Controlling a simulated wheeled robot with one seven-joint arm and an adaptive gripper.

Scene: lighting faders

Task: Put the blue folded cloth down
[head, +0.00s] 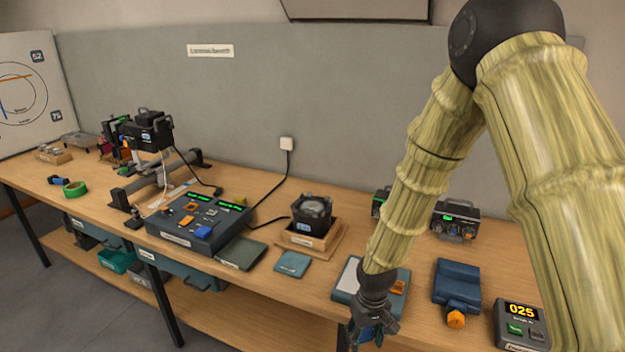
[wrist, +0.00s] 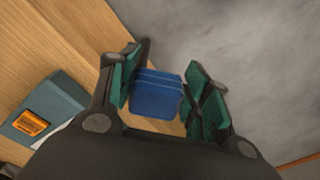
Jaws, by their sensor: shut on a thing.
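The blue folded cloth (wrist: 157,95) is between the green-padded fingers of my gripper (wrist: 160,92), which is shut on it. Its layered folds show in the wrist view. In the head view my gripper (head: 368,334) hangs low at the bench's front edge, and only a little blue shows between its fingers. The bench top (wrist: 65,45) lies to the left in the wrist view, with grey floor to the right, so the cloth appears near the front edge. I cannot tell its exact height.
A blue case with an orange knob (head: 456,285) and a timer reading 025 (head: 521,325) stand to the right. A teal flat cloth (head: 292,263) lies left, with bare wood around it.

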